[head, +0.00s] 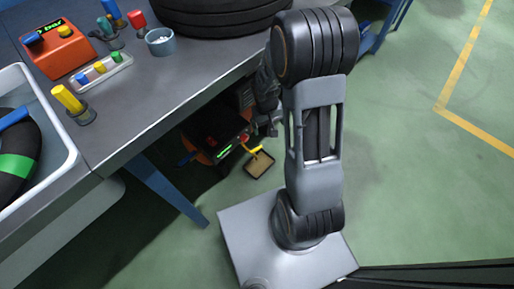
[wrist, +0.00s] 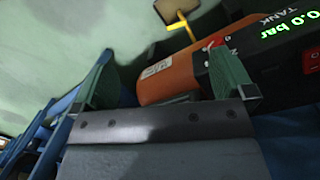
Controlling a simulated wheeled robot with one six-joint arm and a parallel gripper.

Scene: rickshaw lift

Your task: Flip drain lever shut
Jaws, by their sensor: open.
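An orange air compressor (head: 205,135) with a dark top and a green display sits on the floor under the workbench. It also fills the upper right of the wrist view (wrist: 175,75), where its display reads "0.0 bar" beside the word TANK. A yellow lever (wrist: 178,26) sticks out from the compressor's end, over a small tray (head: 259,165) on the floor. My gripper (wrist: 165,80) is open, with its two green-padded fingers apart. The compressor's orange body shows between and beyond the fingers. The lever appears beyond the fingers; I cannot tell any contact.
The workbench (head: 180,80) stands above the compressor, with a blue leg (head: 165,190) nearby. On it are a tyre (head: 220,15), an orange box (head: 58,50), a small cup (head: 160,42) and a white basin (head: 60,130). The green floor at right is clear.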

